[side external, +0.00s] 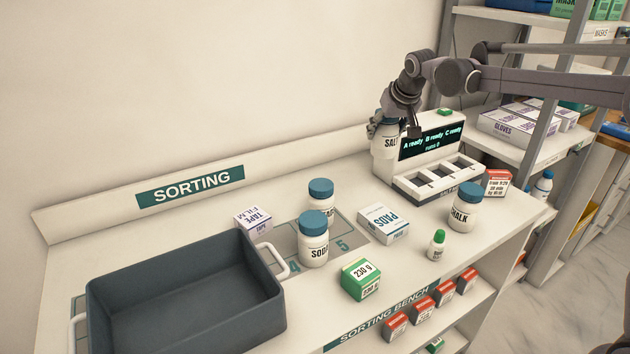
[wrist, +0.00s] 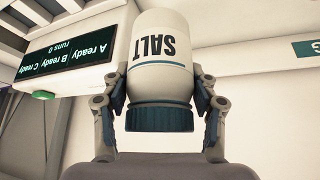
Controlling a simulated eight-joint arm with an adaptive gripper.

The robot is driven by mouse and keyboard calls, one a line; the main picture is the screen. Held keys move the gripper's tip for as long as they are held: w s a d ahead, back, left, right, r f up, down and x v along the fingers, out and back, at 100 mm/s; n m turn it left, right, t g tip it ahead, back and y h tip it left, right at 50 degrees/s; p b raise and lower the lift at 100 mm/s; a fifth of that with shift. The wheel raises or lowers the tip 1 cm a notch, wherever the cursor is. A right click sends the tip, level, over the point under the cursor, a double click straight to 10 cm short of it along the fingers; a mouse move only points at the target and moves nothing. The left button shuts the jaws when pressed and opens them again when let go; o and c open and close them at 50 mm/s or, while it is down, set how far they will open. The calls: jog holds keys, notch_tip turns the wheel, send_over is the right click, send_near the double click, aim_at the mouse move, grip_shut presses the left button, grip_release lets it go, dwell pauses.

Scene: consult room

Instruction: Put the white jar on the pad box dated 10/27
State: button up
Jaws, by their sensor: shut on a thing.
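My gripper (side external: 384,124) is shut on a white jar labelled SALT (side external: 384,168), around its blue lid, left of the display unit. In the wrist view the SALT jar (wrist: 163,60) appears upside down, with its lid between both fingers (wrist: 160,112). A white box labelled PADS (side external: 383,224) lies on the bench below and in front of the held jar; no date on it is readable. Other white jars with blue lids stand on the bench: SODA (side external: 313,247), one behind it (side external: 321,200), and CHALK (side external: 465,213).
The display unit (side external: 430,160) with open slots stands just right of the held jar. A dark tray (side external: 185,300) fills the left. A TAPE FILM box (side external: 253,221), a green 230 g box (side external: 361,279) and a small green-capped bottle (side external: 436,246) stand near the PADS box.

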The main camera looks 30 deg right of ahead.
jog(key=s+d+n, duration=0.1)
jog(key=s+d, duration=0.2)
jog(key=s, duration=1.3)
send_over(384, 218)
notch_tip(384, 218, down, 7)
jog(key=shift+f, duration=1.85)
jog(key=shift+f, duration=0.15)
jog(key=o, duration=1.2)
